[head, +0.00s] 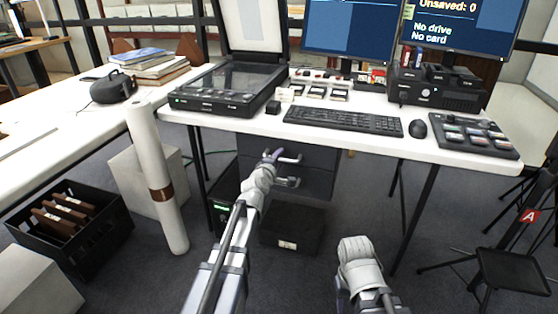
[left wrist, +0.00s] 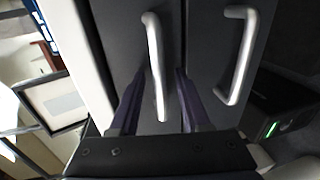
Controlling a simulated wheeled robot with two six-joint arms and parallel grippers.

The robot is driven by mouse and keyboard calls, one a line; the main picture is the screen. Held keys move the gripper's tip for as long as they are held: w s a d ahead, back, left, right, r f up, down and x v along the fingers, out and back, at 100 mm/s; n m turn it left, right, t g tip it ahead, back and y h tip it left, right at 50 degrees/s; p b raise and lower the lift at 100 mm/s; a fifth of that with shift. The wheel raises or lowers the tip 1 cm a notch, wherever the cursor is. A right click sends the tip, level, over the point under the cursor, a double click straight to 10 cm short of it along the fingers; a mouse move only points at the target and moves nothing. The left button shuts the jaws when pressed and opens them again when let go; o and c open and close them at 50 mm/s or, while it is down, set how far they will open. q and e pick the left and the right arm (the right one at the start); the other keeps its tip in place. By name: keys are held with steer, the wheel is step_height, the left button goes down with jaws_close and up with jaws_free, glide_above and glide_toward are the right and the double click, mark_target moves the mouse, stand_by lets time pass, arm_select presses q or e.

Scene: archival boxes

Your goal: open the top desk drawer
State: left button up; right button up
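The dark grey drawer unit (head: 312,164) stands under the white desk, its drawer fronts looking flush and shut. The top drawer's pale bar handle (head: 291,158) shows beside my left gripper (head: 272,155). In the left wrist view, the top handle (left wrist: 153,50) passes between the two dark fingers of my left gripper (left wrist: 158,105). The fingers are apart, with a visible gap on each side of the handle. The lower drawer's handle (left wrist: 242,55) is outside the fingers, to the right. My right arm shows at the bottom of the head view, but its fingers cannot be seen.
The desk (head: 365,142) carries a scanner (head: 225,85), a keyboard (head: 343,120), a mouse (head: 418,128) and monitors. A dark box (head: 292,228) lies on the floor before the drawers. A white roll (head: 155,175) stands left of my left arm. A black stool (head: 515,270) is at right.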

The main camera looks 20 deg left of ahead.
arm_select(q)
jaws_close()
stand_by(1.3)
